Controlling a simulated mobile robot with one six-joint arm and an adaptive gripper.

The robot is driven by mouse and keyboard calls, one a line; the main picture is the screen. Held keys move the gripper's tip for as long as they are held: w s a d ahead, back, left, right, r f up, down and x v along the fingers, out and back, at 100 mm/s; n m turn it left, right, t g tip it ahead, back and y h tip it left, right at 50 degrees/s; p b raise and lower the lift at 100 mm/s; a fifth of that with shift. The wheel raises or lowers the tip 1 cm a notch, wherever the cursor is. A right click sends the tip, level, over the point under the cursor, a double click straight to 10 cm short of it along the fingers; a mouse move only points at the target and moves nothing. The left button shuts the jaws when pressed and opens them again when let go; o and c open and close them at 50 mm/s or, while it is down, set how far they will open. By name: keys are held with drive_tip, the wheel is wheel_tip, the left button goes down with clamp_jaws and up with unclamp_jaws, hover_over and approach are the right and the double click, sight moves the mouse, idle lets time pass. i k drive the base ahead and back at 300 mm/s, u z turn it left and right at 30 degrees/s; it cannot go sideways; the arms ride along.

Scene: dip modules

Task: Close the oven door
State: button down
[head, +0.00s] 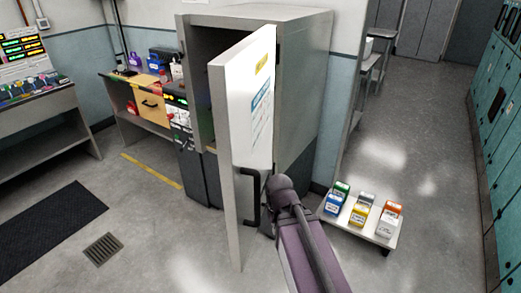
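The oven (301,85) is a grey metal cabinet in the middle of the head view. Its door (233,140) stands wide open, swung out toward me, with a yellow label and a blue-and-white notice on its face. A dark bar handle (246,195) sits low on the door. My gripper (266,217) is at the handle's right side, largely hidden by my own wrist. I cannot tell whether it touches the handle, or whether its fingers are open or shut. Part of the oven's dark inside shows left of the door.
A low cart (385,239) with several small coloured boxes stands on the floor right of my arm. A workbench (118,86) with bins stands left of the oven. A black mat (48,222) and a floor drain (103,248) lie at left. Green lockers (497,110) line the right side.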

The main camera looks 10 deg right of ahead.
sight(242, 79)
drive_tip(key=u, duration=0.4)
drive_tip(key=k, duration=0.85)
drive_tip(key=z, duration=0.6)
